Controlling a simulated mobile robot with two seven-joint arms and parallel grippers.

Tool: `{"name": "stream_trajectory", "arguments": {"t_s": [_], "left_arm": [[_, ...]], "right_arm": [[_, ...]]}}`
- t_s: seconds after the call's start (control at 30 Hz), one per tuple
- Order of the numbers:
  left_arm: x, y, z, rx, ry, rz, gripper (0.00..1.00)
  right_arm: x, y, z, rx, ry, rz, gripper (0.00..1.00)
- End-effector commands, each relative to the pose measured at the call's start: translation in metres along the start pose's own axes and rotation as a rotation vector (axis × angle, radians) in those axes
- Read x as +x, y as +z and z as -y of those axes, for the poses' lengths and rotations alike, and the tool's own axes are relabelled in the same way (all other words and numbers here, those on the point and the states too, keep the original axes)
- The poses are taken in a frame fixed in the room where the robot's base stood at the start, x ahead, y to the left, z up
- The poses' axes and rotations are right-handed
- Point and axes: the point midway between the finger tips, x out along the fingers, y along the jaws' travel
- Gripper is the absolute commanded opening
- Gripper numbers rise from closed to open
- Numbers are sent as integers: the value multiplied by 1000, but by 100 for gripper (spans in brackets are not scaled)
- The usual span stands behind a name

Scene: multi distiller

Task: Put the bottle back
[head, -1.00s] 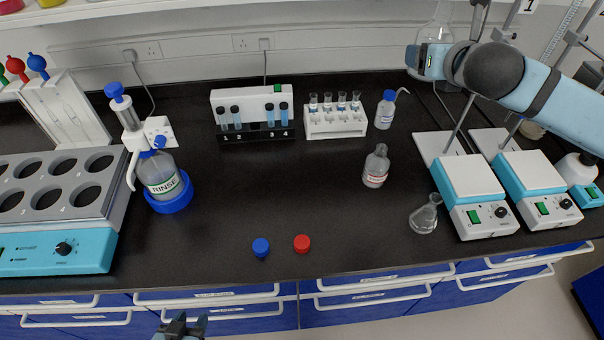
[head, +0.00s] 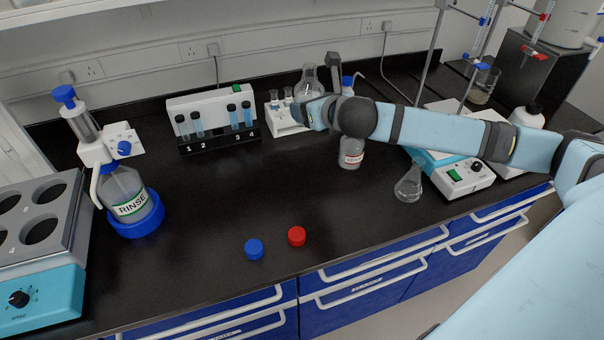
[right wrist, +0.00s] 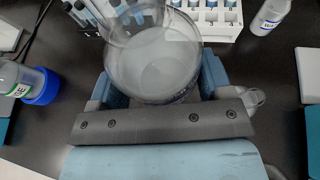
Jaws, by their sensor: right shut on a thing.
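My right gripper (right wrist: 158,88) is shut on a clear glass vessel (right wrist: 150,65) with a wide round body. In the head view this vessel (head: 309,82) is held up above the bench near the back racks, beside my right gripper (head: 322,85). A clear bottle with a red label (head: 351,155) stands uncapped on the bench, its top hidden behind my right arm. A blue-capped wash bottle (head: 347,84) stands behind my arm, mostly hidden; a white-labelled bottle (right wrist: 270,16) shows at the upper right of the wrist view. My left gripper is out of view.
A blue cap (head: 254,249) and a red cap (head: 296,236) lie near the front edge. A RINSE dispenser (head: 128,200) stands left, a tube rack (head: 215,138) behind. A small conical flask (head: 408,185) stands by the hotplate (head: 455,178). The bench middle is clear.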

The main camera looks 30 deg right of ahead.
Motion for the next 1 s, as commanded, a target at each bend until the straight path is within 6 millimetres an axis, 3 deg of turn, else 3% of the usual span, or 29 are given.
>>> {"name": "stream_trajectory", "arguments": {"t_s": [0.4, 0.53, 0.77, 1.0], "left_arm": [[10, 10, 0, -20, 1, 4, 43], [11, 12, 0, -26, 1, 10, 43], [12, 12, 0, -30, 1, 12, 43], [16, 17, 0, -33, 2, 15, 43]], "right_arm": [[41, -102, -1, 2, 1, -4, 34], [49, -120, -1, 1, 1, -1, 34], [55, -133, -1, 2, 0, 0, 34], [68, -165, -1, 2, 0, -1, 34]]}}
